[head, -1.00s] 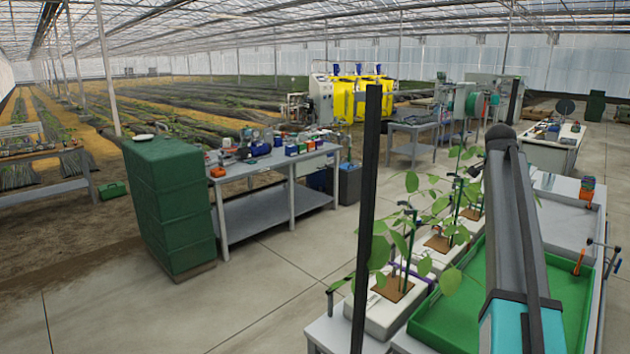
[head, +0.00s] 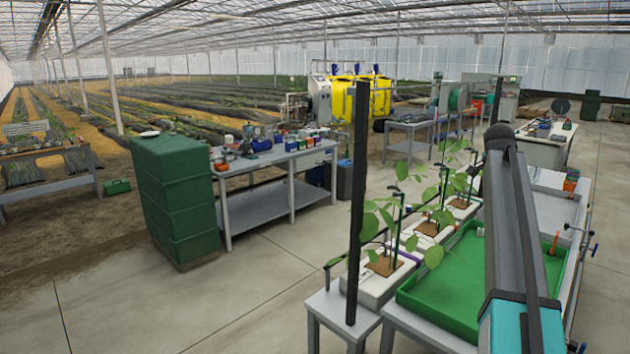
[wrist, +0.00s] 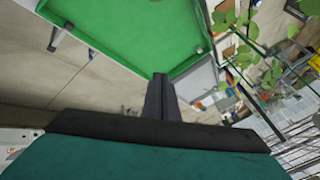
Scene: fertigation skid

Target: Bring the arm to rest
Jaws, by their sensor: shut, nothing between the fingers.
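My arm reaches up from the lower right of the head view, a grey link with a teal section at its lower end. I cannot make out my gripper in the head view. In the wrist view my gripper (wrist: 160,80) has its dark fingers together with nothing between them. The fingers point toward a green tray (wrist: 130,30), which fills the upper middle of that view. The gap between fingers and tray is hard to judge. The green tray (head: 455,292) also lies on the bench left of my arm in the head view.
Potted seedlings in white slabs (head: 382,280) line the bench's left side. A dark upright post (head: 357,210) stands before them. A green cabinet (head: 178,200) and a grey workbench (head: 265,205) stand farther left. Open concrete floor (head: 260,290) lies between. Leaves (wrist: 245,60) show at right in the wrist view.

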